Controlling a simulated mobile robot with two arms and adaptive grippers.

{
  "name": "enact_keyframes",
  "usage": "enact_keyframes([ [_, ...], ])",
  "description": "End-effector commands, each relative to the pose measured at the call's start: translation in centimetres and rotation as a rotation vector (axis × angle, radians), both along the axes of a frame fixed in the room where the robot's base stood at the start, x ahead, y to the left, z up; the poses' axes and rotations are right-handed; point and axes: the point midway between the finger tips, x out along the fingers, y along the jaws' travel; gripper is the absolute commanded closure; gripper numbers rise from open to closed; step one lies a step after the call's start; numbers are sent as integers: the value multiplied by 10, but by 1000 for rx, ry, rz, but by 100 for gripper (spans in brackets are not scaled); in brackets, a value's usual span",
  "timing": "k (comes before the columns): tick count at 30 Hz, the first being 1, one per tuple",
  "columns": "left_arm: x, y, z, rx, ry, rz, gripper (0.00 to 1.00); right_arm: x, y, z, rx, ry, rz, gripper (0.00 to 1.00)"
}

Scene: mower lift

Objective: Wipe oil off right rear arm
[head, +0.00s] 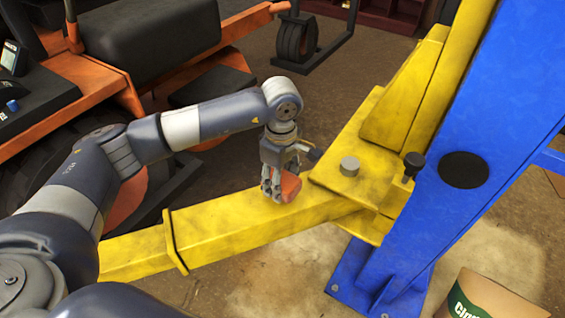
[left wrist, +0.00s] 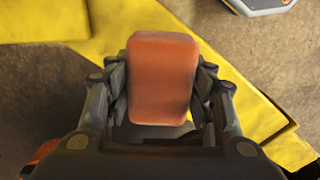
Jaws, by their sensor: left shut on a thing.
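The yellow lift arm (head: 238,221) runs from the lower left to a yellow bracket (head: 338,160) at the blue post. My left gripper (head: 280,190) points down over this arm near the bracket. It is shut on an orange-red block-shaped pad (head: 290,187). The pad (left wrist: 160,82) also shows between the fingers in the left wrist view, with the yellow arm (left wrist: 40,22) beyond it. I cannot tell whether the pad touches the arm's top. No oil stands out clearly on the arm. My right gripper is not in view.
The blue post (head: 480,120) stands at the right, with a black knob (head: 413,162) on the yellow part beside it. An orange mower (head: 150,50) with a black seat is behind on the left. A box (head: 485,300) stands at the lower right. The floor has a pale patch.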

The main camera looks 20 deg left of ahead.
Motion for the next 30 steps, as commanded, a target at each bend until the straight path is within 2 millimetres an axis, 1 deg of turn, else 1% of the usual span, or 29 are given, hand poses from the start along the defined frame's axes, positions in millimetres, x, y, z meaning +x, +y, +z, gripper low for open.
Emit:
enact_keyframes([
  [1,1,0,8,-1,-4,1,73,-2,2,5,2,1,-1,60],
  [6,2,0,24,-1,-5,5,73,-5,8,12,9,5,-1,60],
  [13,3,1,43,-1,-4,9,73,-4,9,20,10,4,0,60],
  [17,3,1,47,-1,-3,10,73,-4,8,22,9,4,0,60],
  [30,3,1,46,-1,-3,10,73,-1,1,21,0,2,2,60],
])
